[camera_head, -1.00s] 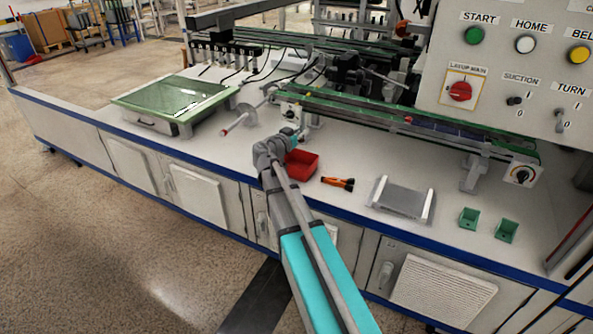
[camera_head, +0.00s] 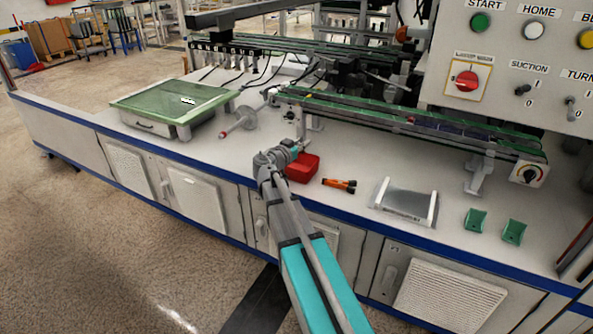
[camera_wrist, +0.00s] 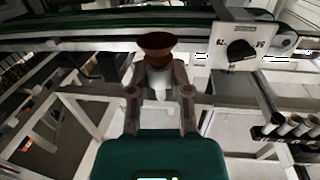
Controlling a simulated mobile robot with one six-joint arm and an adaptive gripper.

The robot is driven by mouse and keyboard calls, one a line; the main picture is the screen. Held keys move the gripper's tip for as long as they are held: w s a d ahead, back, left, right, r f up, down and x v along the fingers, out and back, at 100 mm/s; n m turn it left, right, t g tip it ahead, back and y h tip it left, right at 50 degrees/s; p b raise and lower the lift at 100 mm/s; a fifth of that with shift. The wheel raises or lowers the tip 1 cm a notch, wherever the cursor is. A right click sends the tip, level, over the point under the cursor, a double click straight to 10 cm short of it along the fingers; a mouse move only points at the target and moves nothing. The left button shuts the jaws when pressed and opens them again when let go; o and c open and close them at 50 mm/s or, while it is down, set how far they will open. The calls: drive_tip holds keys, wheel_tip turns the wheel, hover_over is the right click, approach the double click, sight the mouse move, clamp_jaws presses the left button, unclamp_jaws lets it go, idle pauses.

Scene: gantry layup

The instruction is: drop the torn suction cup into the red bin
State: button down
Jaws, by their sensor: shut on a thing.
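My gripper (camera_wrist: 160,85) is shut on the suction cup (camera_wrist: 155,45), which shows in the wrist view as a brown cup on a pale stem between the fingertips. Any tear in it is too small to make out. The red bin (camera_head: 302,169) stands on the bench in the head view, just right of my wrist, which partly overlaps its left side. My gripper is close to the bin, but the head view hides the fingertips and the cup behind my arm. The bin is not clearly seen in the wrist view.
An orange and black flashlight (camera_head: 339,184) lies right of the bin. A green conveyor rail (camera_head: 410,122) runs behind. A framed green panel (camera_head: 170,104) sits at left.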

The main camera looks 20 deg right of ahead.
drive_tip(key=shift+c, duration=2.4)
unclamp_jaws()
drive_tip(key=shift+r, duration=0.1)
